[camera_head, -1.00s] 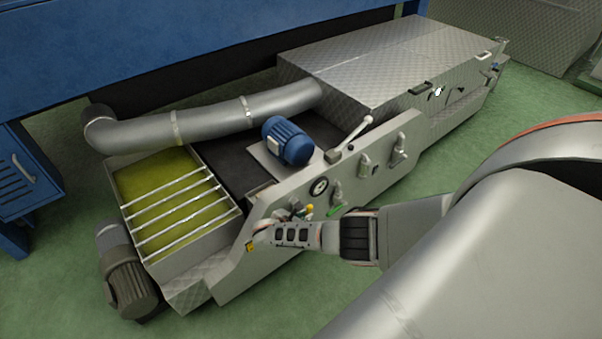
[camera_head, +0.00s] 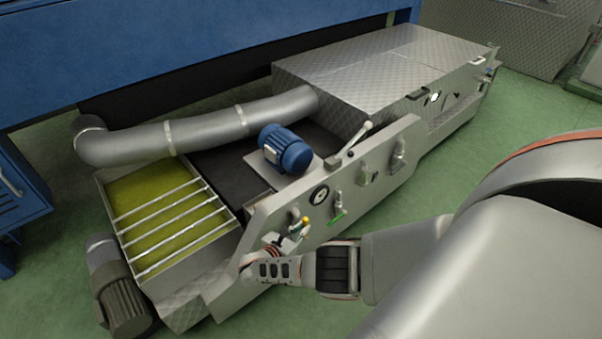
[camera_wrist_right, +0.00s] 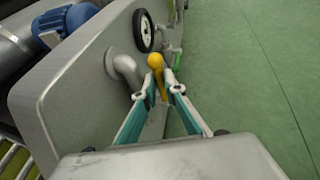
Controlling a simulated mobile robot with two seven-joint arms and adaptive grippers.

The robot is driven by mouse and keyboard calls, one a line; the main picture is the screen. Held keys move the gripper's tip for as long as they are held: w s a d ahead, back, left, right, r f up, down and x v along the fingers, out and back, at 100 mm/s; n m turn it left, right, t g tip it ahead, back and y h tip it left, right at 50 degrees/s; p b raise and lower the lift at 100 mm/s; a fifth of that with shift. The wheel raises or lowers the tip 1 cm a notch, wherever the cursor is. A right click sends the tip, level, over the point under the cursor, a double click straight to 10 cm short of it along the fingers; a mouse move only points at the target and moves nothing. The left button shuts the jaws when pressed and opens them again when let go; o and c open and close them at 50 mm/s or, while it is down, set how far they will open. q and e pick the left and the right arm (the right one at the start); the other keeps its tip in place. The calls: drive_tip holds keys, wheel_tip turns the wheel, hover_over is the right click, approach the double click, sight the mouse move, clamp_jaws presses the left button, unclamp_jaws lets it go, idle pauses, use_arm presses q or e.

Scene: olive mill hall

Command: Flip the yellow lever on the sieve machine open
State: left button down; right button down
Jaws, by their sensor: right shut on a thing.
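The sieve machine (camera_head: 380,152) is a long, low grey metal unit on the floor. Its yellow lever (camera_head: 306,221) shows as a small knob on the front side panel. In the right wrist view the yellow lever (camera_wrist_right: 156,62) has a round knob and a stem running down between my fingers. My right gripper (camera_head: 297,237) is at the lever, its fingers partly hidden by its own body in the head view. In the wrist view my right gripper (camera_wrist_right: 160,93) is shut on the lever's stem below the knob. My left gripper is not in view.
A green-handled valve (camera_head: 337,217) and a round gauge (camera_head: 319,195) sit close to the lever. Grey pipe fittings and a blue motor (camera_head: 285,147) are nearby. A dark motor (camera_head: 122,292) stands at the near left. Green floor (camera_head: 440,195) is clear to the right.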

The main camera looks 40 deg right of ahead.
drive_tip(key=shift+s, duration=0.1)
drive_tip(key=c, duration=2.1)
unclamp_jaws()
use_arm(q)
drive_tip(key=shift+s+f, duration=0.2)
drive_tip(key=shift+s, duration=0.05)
use_arm(e)
drive_tip(key=v, duration=1.2)
drive_tip(key=shift+a+f, duration=0.1)
